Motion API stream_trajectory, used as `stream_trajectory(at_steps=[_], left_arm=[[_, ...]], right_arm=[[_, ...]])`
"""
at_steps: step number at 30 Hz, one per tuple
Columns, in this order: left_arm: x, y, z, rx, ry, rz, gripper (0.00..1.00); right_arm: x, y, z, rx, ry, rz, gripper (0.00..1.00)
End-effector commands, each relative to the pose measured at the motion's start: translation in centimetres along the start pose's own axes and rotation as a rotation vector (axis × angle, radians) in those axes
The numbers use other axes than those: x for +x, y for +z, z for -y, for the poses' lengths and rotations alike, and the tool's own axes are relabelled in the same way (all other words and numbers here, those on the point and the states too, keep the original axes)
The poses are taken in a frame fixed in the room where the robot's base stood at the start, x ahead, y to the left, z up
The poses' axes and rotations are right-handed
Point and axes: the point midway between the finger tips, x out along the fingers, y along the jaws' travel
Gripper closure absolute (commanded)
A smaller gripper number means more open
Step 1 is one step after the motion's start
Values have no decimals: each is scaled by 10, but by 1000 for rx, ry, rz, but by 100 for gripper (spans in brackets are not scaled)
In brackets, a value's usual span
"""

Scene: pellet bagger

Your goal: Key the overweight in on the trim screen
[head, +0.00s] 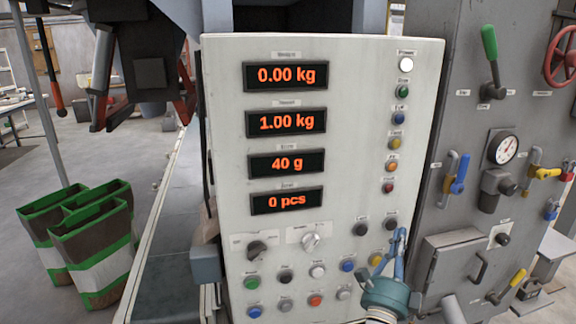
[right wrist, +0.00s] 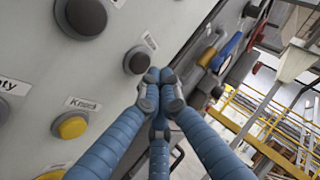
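A pale control panel (head: 225,120) carries several black displays with orange digits. From the top they read 0.00 kg (head: 286,75), 1.00 kg (head: 286,122), 40 g (head: 286,163) and 0 pcs (head: 286,201). Their labels are too small to read surely. My right gripper (head: 399,234) is at the panel's lower right, its blue fingers together and empty. In the right wrist view its fingertips (right wrist: 160,82) are close beside a dark round button (right wrist: 137,60); I cannot tell whether they touch it. My left gripper is out of view.
A grey cabinet (head: 480,130) with valves and levers stands close on the right. Green-edged bags (head: 85,235) stand on the floor at left.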

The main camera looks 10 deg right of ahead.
Motion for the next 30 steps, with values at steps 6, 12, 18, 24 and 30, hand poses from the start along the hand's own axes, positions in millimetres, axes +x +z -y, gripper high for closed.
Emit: stream_trajectory(at_steps=[6, 12, 18, 24, 30], left_arm=[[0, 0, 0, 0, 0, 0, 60], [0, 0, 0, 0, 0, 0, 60], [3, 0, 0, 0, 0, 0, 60], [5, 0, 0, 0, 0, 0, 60], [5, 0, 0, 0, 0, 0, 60]], right_arm=[[0, 0, 0, 0, 0, 0, 100], [0, 0, 0, 0, 0, 0, 100], [2, 2, -2, 0, 0, 0, 100], [6, 5, -5, 0, 0, 0, 100], [6, 5, -4, 0, 0, 0, 100]])
